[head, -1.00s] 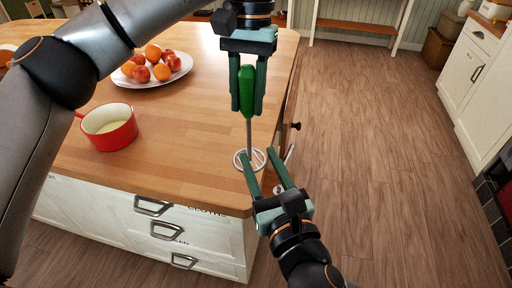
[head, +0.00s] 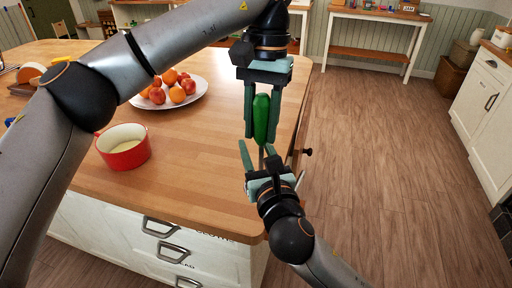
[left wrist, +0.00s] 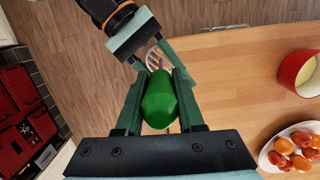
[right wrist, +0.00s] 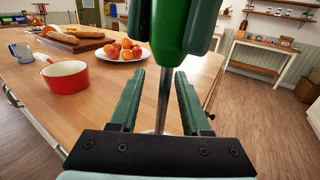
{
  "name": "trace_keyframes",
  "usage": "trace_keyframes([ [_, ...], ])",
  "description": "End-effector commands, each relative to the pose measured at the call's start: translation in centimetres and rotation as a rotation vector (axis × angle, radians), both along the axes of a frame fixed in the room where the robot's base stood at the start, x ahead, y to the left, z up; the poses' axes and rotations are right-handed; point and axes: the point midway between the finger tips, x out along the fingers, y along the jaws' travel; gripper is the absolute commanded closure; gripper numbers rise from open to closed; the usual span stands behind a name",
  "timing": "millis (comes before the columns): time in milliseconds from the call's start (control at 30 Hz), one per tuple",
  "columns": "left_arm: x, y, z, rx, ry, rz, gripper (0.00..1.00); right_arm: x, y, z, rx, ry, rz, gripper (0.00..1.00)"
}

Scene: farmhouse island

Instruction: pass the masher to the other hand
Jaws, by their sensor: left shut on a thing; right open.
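The masher has a green handle (head: 261,118) and a thin metal shaft (right wrist: 165,95); it hangs upright with its handle up. My left gripper (head: 261,137) points down and is shut on the handle, which also shows in the left wrist view (left wrist: 159,100). My right gripper (head: 257,153) is just below, open, with its fingers pointing up. In the right wrist view the shaft stands between the open right fingers, with gaps on both sides. The masher's head is mostly hidden behind the right gripper in the head view.
The wooden island top (head: 200,150) lies left of the grippers, its edge close by. On it stand a red pot (head: 124,150) and a white plate (head: 202,97) of fruit. Drawers with metal handles (head: 172,252) are below. Open floor (head: 390,170) lies to the right.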

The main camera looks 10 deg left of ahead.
Motion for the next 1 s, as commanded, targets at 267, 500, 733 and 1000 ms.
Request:
trace_keyframes([
  [267, -0.01, -0.01, 0.03, 0.000, 0.000, 0.000, 1.00, -0.02, -0.01, 0.00, 0.000, 0.000, 0.000, 0.66],
  [500, 0.00, -0.01, 0.03, 0.000, -0.001, 0.000, 1.00, -0.04, -0.02, -0.02, 0.000, 0.000, 0.000, 0.93],
  [733, 0.02, -0.07, 0.04, -0.002, -0.002, -0.001, 1.00, -0.10, 0.06, -0.02, 0.000, 0.000, 0.002, 1.00],
  [1000, 0.03, -0.14, 0.05, -0.005, -0.003, -0.001, 1.00, -0.16, 0.15, -0.02, 0.001, 0.000, 0.005, 1.00],
])
